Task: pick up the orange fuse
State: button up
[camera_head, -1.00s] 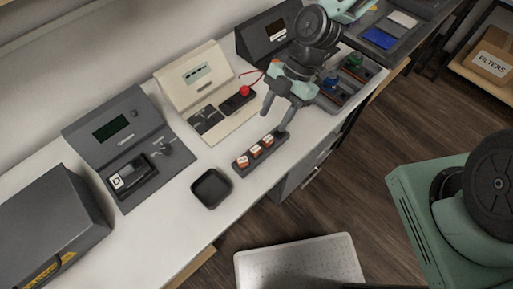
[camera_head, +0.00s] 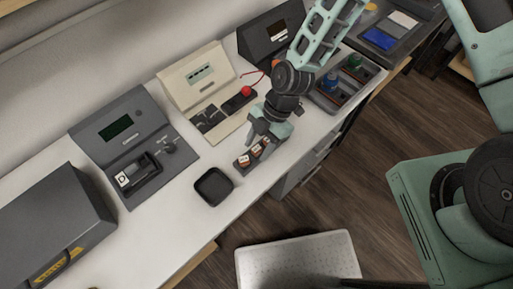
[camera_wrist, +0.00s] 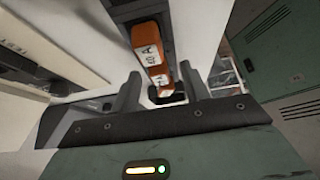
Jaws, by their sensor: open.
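Orange fuses with white labels stand in a row in a dark fuse rack (camera_head: 245,169) near the bench's front edge. The near orange fuse (camera_head: 244,160) and the middle orange fuse (camera_head: 256,151) show in the head view; my gripper partly covers the far end of the row. My gripper (camera_head: 262,140) is open and low over that end. In the wrist view, an orange fuse (camera_wrist: 151,45) lies ahead, between the lines of my two open fingers (camera_wrist: 160,85). I cannot tell whether the fingertips reach around a fuse.
A black square tray (camera_head: 213,186) sits left of the rack. A grey tester (camera_head: 120,129) and a cream tester (camera_head: 195,75) stand behind. A bin with coloured parts (camera_head: 345,85) is to the right. Bare white bench lies around the tray.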

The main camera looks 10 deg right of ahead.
aim_at(259, 146)
grip_shut()
notch_tip(259, 146, up, 10)
jog(key=b, duration=0.1)
dwell(0.6)
